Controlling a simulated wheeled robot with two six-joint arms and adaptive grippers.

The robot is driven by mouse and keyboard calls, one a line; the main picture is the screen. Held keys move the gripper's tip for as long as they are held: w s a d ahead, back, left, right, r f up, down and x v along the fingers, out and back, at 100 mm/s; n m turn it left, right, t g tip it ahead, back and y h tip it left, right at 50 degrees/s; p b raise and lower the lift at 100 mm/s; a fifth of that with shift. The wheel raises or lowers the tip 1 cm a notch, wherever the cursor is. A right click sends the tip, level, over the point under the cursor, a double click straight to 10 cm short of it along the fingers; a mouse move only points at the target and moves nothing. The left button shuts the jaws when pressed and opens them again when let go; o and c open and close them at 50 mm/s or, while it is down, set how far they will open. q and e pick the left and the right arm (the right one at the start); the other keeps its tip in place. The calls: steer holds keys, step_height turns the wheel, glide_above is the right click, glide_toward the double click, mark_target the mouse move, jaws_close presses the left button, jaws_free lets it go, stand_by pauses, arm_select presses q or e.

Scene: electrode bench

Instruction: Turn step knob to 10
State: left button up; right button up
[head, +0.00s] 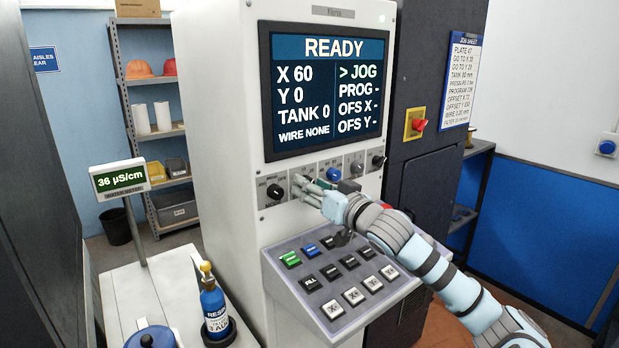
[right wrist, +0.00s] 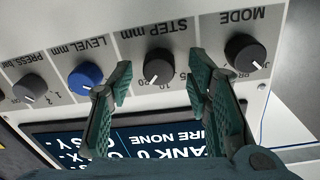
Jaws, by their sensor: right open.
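The step knob (right wrist: 158,67) is a dark round knob with a white mark, under the label "STEP mm", which appears upside down in the right wrist view. Its mark points toward the lower edge of that view, near the printed numbers; the exact setting is hard to read. My right gripper (right wrist: 160,82) is open, with one green finger on each side of the knob; I cannot tell whether either finger touches it. In the head view my right gripper (head: 304,188) is at the knob row and mostly covers the step knob. My left gripper is not in view.
The dark mode knob (right wrist: 245,52) and blue level knob (right wrist: 86,76) flank the step knob closely; a pressure knob (right wrist: 29,88) is farther left. The screen (head: 325,92) above reads READY, JOG. The button panel (head: 345,262) juts out below.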

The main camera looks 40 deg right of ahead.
steer(key=shift+f, duration=0.1)
steer(key=shift+c, duration=0.4)
steer(key=c, duration=1)
steer(key=shift+s+a, duration=0.15)
steer(key=shift+a, duration=0.1)
steer(key=shift+d+r+n+p, duration=0.15)
steer(key=shift+n+p, duration=1.5)
steer(key=shift+n, duration=0.5)
steer(key=shift+d+r+n+p, duration=0.1)
steer(key=shift+d+n+p, duration=0.05)
steer(key=shift+n+p, duration=1.75)
steer(key=shift+n, duration=0.35)
steer(key=shift+t, duration=0.3)
